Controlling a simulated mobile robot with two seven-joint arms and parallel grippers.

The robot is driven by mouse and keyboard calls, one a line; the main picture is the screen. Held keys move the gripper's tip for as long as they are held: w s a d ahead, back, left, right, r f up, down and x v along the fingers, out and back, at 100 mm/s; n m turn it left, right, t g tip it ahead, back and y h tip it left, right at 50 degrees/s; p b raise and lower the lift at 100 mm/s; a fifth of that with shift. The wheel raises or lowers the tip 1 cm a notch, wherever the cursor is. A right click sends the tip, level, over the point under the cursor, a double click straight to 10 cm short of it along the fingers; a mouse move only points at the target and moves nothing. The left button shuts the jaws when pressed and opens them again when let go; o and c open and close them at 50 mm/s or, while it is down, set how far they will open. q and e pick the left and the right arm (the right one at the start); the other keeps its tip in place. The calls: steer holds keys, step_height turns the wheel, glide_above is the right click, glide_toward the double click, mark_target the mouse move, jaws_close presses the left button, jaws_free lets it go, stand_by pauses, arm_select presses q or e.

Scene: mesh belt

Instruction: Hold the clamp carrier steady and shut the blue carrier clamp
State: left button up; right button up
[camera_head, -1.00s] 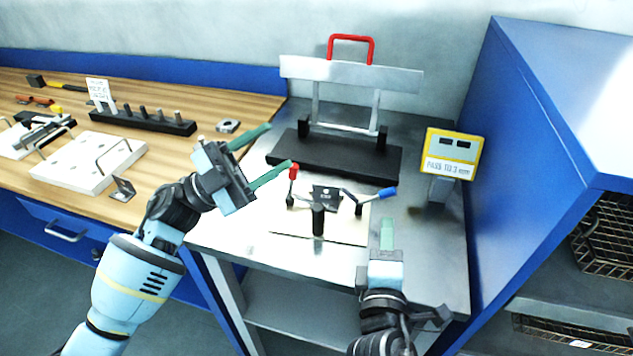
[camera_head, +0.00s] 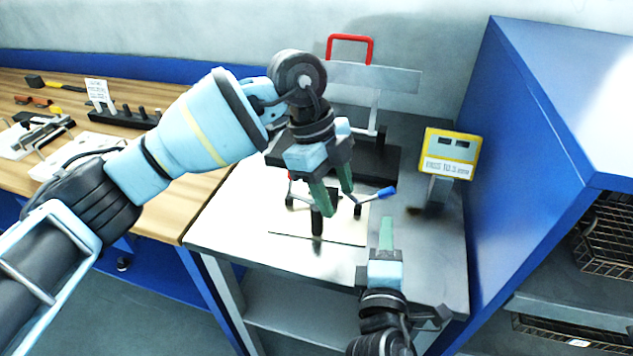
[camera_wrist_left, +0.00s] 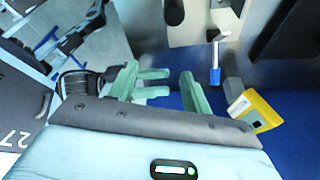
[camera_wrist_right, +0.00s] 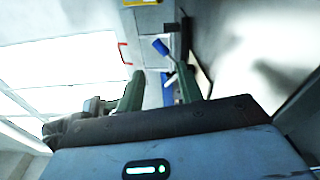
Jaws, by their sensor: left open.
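The clamp carrier (camera_head: 350,227) is a pale plate lying on the metal bench, partly covered by my left gripper. The blue carrier clamp (camera_head: 386,193) has a blue-tipped lever slanting up to the right; its blue tip also shows in the left wrist view (camera_wrist_left: 215,77) and right wrist view (camera_wrist_right: 161,47). My left gripper (camera_head: 338,201) is open above the carrier, fingers down, left of the blue tip. I cannot tell whether it touches anything. My right gripper (camera_head: 387,235) is open and empty in front of the blue tip, apart from it. The red clamp is mostly hidden.
A yellow gauge display (camera_head: 452,153) stands right of the carrier. Behind is a black-based stand with a red handle (camera_head: 350,38). A blue cabinet (camera_head: 535,150) bounds the right side. The bench's front left is bare.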

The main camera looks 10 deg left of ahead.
mark_target(317, 207)
arm_select(q)
steer(key=w+a+n+y, duration=0.1)
steer(key=y, duration=0.1)
steer(key=w+a+f+n+t+y, duration=0.1)
steer(key=a+n, duration=0.1)
steer(key=shift+w+a+y, duration=0.1)
steer(key=shift+a+y, duration=0.05)
steer(key=shift+y, duration=0.25)
steer(key=shift+f, duration=3.95)
steer(key=shift+c, duration=0.4)
jaws_close()
